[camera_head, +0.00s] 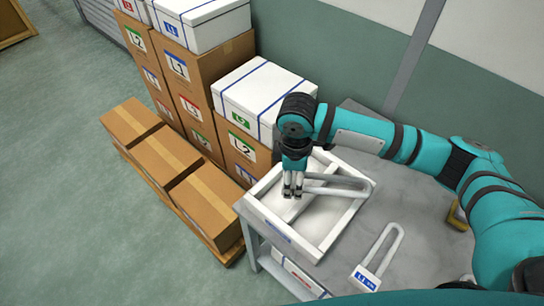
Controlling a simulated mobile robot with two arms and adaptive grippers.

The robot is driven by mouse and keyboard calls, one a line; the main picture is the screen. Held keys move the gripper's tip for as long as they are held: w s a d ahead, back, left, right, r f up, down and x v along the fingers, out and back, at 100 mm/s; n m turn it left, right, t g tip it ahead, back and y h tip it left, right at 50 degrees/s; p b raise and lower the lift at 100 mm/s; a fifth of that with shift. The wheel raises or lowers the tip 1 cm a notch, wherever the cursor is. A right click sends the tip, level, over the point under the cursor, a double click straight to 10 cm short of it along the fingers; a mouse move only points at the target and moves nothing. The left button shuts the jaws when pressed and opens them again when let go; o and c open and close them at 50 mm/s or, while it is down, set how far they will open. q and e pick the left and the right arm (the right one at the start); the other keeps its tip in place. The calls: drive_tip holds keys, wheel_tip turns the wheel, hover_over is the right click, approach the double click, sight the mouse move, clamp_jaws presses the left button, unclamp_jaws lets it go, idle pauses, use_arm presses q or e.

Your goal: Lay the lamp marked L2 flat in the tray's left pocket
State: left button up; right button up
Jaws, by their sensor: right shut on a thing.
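A white tray (299,247) with raised walls and a divider sits on the grey bench top. My right gripper (293,191) points down over the tray and is shut on a white U-shaped lamp (338,192). The lamp's bend points right, over the tray's right part. The gripper hides the lamp's base end, so its marking cannot be read. I cannot tell whether the lamp touches the tray. Another white U-shaped lamp (393,232) with a blue-marked base, seemingly L1, lies on the bench right of the tray. My left gripper is not in view.
The bench top (425,222) is bare around the loose lamp. A yellow object (459,217) is at its right side. Stacked cartons (183,75) and a white box (263,92) stand close behind and left. Low cartons (205,200) sit on a pallet left of the bench.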

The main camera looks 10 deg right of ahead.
drive_tip(key=a+n+p, duration=0.1)
drive_tip(key=n, duration=0.1)
drive_tip(key=a+n+p, duration=0.1)
drive_tip(key=n+p, duration=0.1)
drive_tip(key=n, duration=0.1)
drive_tip(key=n+p, duration=0.1)
drive_tip(key=n, duration=0.1)
drive_tip(key=shift+w+a+r+n+p, duration=0.25)
drive_tip(key=shift+a+r+n+p, duration=0.05)
drive_tip(key=shift+a+r+p, duration=0.1)
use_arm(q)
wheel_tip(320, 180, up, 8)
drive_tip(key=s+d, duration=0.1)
use_arm(e)
drive_tip(key=f+n+b, duration=0.1)
drive_tip(key=f, duration=0.1)
drive_tip(key=a+f+n+b, duration=0.1)
drive_tip(key=f+b, duration=0.1)
drive_tip(key=f+n+b, duration=0.1)
drive_tip(key=f, duration=0.1)
drive_tip(key=shift+w+a+f+t+b, duration=0.15)
drive_tip(key=shift+w+f+t+b, duration=0.1)
drive_tip(key=shift+t+b, duration=0.15)
drive_tip(key=shift+f, duration=0.6)
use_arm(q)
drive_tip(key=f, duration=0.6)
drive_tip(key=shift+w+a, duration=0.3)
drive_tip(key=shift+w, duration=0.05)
use_arm(e)
drive_tip(key=o, duration=1.4)
